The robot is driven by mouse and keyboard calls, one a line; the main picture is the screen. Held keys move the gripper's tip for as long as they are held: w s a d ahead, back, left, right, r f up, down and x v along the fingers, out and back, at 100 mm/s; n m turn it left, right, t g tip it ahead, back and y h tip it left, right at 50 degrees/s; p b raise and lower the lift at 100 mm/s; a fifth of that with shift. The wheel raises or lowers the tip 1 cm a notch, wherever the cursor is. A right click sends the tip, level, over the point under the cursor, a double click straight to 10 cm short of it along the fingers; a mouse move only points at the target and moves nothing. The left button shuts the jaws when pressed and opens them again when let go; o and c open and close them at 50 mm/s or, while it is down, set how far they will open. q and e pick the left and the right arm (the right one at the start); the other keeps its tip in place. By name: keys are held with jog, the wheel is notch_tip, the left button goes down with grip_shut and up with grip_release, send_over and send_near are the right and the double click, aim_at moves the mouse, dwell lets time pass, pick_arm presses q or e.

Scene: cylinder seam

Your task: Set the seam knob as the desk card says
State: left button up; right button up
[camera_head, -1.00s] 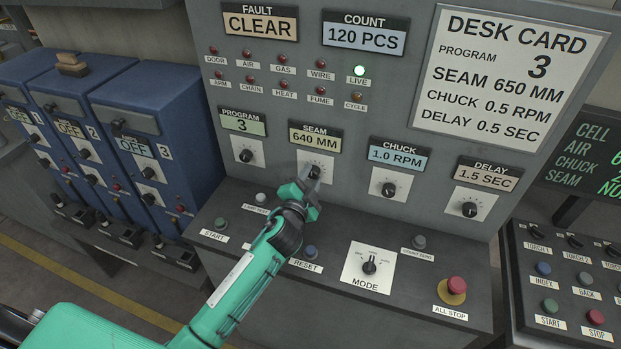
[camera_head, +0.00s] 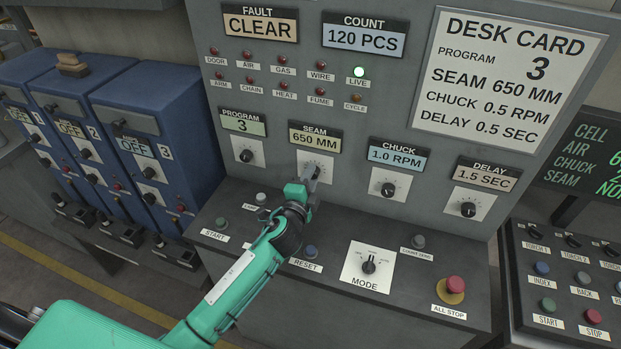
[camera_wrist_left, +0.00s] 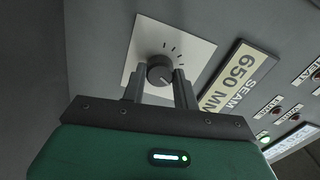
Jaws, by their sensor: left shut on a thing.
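The desk card (camera_head: 505,77) at the upper right reads program 3, seam 650 MM, chuck 0.5 RPM, delay 0.5 SEC. The seam display (camera_head: 315,137) reads 650 MM. My left gripper (camera_head: 312,178) is at the seam knob below that display and mostly covers it in the head view. In the left wrist view, the dark round seam knob (camera_wrist_left: 160,68) sits on its white dial plate, with the fingers (camera_wrist_left: 159,84) shut on it. The seam display (camera_wrist_left: 238,77) also shows there, reading 650 MM. My right gripper is not in view.
The chuck knob (camera_head: 389,189) stands right of the seam knob under a 1.0 RPM display; the delay knob (camera_head: 469,209) is under 1.5 SEC. The mode switch (camera_head: 369,267) and red all-stop button (camera_head: 455,286) are on the ledge below. Blue cabinets (camera_head: 150,140) stand left.

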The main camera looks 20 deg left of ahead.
pick_arm(q)
jog(key=o, duration=1)
jog(key=s+b, duration=0.1)
jog(key=s, duration=0.3)
jog(key=s+b, duration=0.1)
jog(key=s, duration=0.4)
jog(key=s+b, duration=0.2)
jog(key=s, duration=0.3)
jog(key=shift+a, duration=0.25)
jog(key=shift+f, duration=0.1)
